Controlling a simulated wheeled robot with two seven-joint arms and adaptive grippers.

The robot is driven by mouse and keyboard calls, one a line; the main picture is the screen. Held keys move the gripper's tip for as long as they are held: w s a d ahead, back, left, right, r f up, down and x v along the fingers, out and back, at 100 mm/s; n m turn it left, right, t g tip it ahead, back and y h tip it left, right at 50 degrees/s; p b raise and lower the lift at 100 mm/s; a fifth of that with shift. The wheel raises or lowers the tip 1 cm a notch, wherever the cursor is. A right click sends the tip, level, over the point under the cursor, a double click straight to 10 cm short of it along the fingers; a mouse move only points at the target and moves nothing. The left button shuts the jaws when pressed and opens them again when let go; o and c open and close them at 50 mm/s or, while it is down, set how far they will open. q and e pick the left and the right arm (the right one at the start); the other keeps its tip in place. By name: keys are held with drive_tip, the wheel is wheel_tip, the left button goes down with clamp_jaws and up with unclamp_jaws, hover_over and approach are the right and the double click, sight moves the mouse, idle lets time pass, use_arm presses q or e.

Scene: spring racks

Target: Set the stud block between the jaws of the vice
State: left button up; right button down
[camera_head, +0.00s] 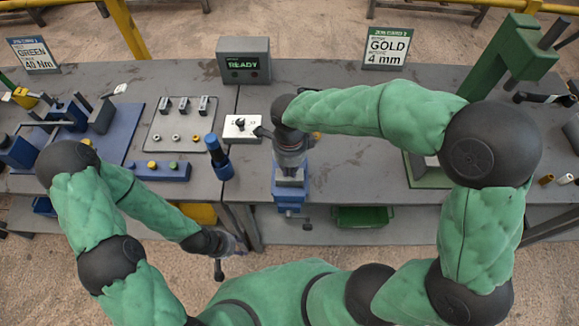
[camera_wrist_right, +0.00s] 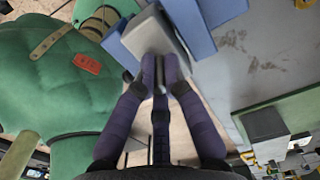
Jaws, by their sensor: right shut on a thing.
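The blue vice (camera_head: 289,202) is at the front edge of the table, in the middle of the head view. My right gripper (camera_head: 290,165) points down over it. In the right wrist view my right gripper (camera_wrist_right: 160,80) is shut on the grey stud block (camera_wrist_right: 150,38). The block is at the blue vice jaws (camera_wrist_right: 187,25); whether it is fully seated between them cannot be told. The stud itself is hidden. My left gripper (camera_head: 224,250) hangs low in front of the table, away from the vice; its fingers are too small to read.
A white box with a black knob (camera_head: 241,129) and a dark blue cylinder (camera_head: 218,157) stand left of the vice. A grey plate (camera_head: 174,131) with small parts lies further left. A green press (camera_head: 515,55) stands at the right. The table right of the vice (camera_head: 350,170) is clear.

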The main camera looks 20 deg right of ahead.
drive_tip(key=shift+f+b, duration=0.3)
drive_tip(key=shift+f, duration=0.05)
idle(0.3)
drive_tip(key=c, duration=0.8)
unclamp_jaws()
drive_tip(key=shift+f, duration=0.1)
drive_tip(key=shift+r+p, duration=2.35)
drive_tip(key=shift+r, duration=1.25)
drive_tip(key=shift+f, duration=0.1)
